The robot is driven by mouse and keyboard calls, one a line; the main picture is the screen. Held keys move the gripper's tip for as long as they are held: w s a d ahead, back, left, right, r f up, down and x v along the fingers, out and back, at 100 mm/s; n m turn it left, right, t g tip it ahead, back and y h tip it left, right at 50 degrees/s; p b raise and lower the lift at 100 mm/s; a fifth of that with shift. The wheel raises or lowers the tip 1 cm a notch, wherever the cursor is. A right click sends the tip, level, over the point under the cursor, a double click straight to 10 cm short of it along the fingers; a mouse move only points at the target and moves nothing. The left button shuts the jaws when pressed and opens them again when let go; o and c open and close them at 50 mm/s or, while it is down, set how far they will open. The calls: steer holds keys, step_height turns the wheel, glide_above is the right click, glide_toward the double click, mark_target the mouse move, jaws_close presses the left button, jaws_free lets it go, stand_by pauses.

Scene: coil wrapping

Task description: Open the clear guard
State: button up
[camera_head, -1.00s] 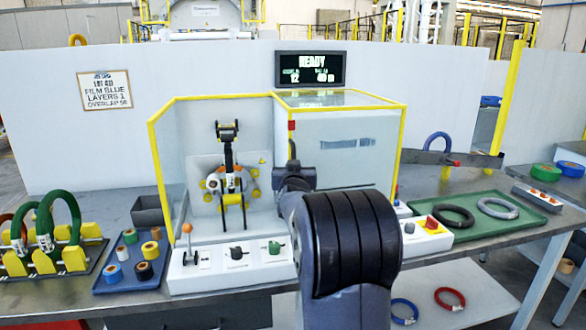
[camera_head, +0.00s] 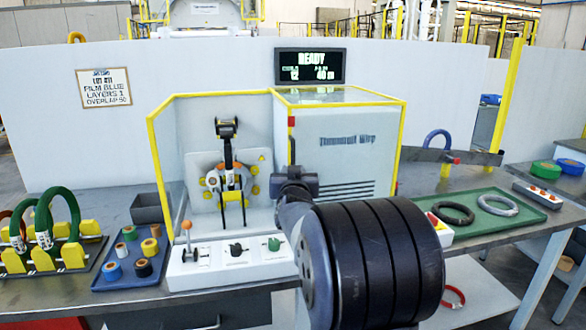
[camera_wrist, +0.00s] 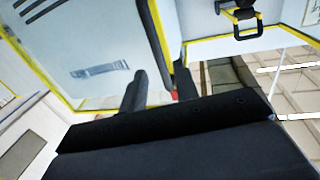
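The clear guard (camera_head: 167,150) is a see-through, yellow-edged enclosure around the wrapping bay, left of the pale cabinet (camera_head: 345,150). I cannot tell whether a clear pane spans the bay's front. A small red piece (camera_head: 291,122) sits high on the upright edge between bay and cabinet. My gripper (camera_head: 295,178) is below it in the head view, in front of that edge, partly hidden by my arm. In the wrist view, my gripper's two dark fingers (camera_wrist: 160,90) stand apart, with a bit of red showing between them. I cannot tell whether they touch anything.
A control panel (camera_head: 232,262) with a lever and knobs lies below the bay. A blue tray (camera_head: 112,283) of small rolls and a rack of green coils (camera_head: 62,222) stand left. A green tray (camera_head: 535,219) with two rings is right. A display (camera_head: 310,68) reads READY.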

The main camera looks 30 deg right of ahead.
mark_target(292, 163)
steer(key=shift+v, duration=2.15)
steer(key=shift+w+d, duration=0.1)
steer(key=shift+w, duration=0.05)
steer(key=x, duration=1)
steer(key=shift+w+d+p, duration=0.1)
steer(key=shift+w+p, duration=0.15)
steer(key=shift+p, duration=0.15)
